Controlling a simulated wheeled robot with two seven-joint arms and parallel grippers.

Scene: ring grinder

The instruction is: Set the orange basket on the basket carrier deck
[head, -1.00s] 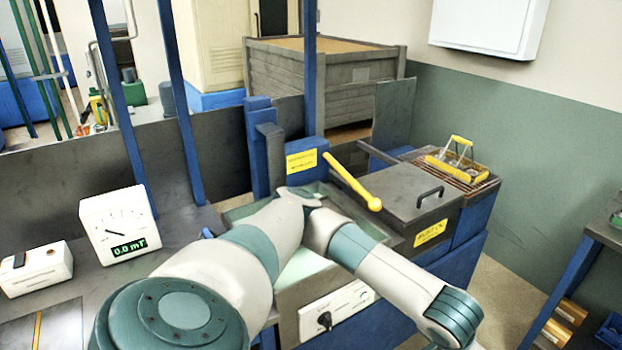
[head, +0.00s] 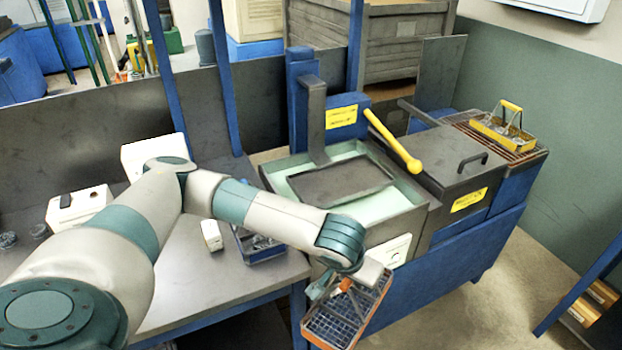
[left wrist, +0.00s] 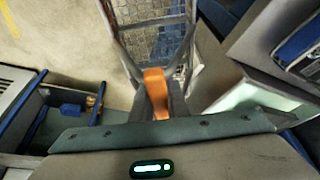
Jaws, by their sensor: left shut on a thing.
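The orange basket (head: 345,318), a wire-mesh tray with orange rim and handle, hangs over the floor in front of the blue tank stand. My left gripper (head: 347,284) is shut on its handle. In the left wrist view, the orange handle (left wrist: 156,92) sits between the fingers and the mesh lies beyond it. What looks like the carrier deck (head: 342,180) is a flat dark plate with a raised rim, joined to an upright arm over the pale green tank. It appears empty. The basket is in front of and below it, apart from it. My right gripper is not in view.
A yellow lever (head: 393,140) projects above the tank's right side. A lidded grey box (head: 440,165) and a yellow basket (head: 502,130) on a rack stand further right. A blue basket (head: 262,250) sits on the bench edge, left of the tank.

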